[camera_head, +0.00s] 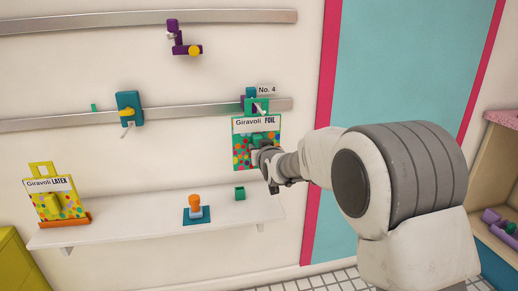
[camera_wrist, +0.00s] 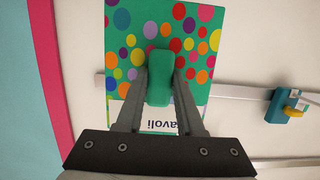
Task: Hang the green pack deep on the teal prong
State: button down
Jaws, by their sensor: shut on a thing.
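The green pack (camera_head: 243,160), labelled "Giravoli FOIL" and covered in coloured dots, hangs upright in front of the right end of the lower rail. My gripper (camera_head: 262,158) is shut on the green block on its face. The wrist view shows the pack (camera_wrist: 190,75) upside down, with the fingers (camera_wrist: 160,75) on both sides of that block. Behind the pack's top handle is a teal and purple holder (camera_head: 251,91) with a "No. 4" tag. Whether the handle is around its prong cannot be told. A teal holder with a yellow end (camera_head: 124,98) sits further left on the rail.
A purple holder (camera_head: 179,38) is on the upper rail (camera_head: 80,22). Below, a white shelf (camera_head: 130,232) carries a yellow "Giravoli LATEX" pack (camera_head: 72,205), an orange-topped piece (camera_head: 194,202) and a small green cube (camera_head: 240,193). A red-edged teal panel (camera_head: 400,60) stands to the right.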

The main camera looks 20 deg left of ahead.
dwell(0.4)
jog(key=shift+c, duration=2.3)
grip_release()
jog(key=shift+f, duration=0.1)
jog(key=shift+s, duration=0.1)
jog(key=b+v, duration=0.3)
jog(key=v, duration=0.5)
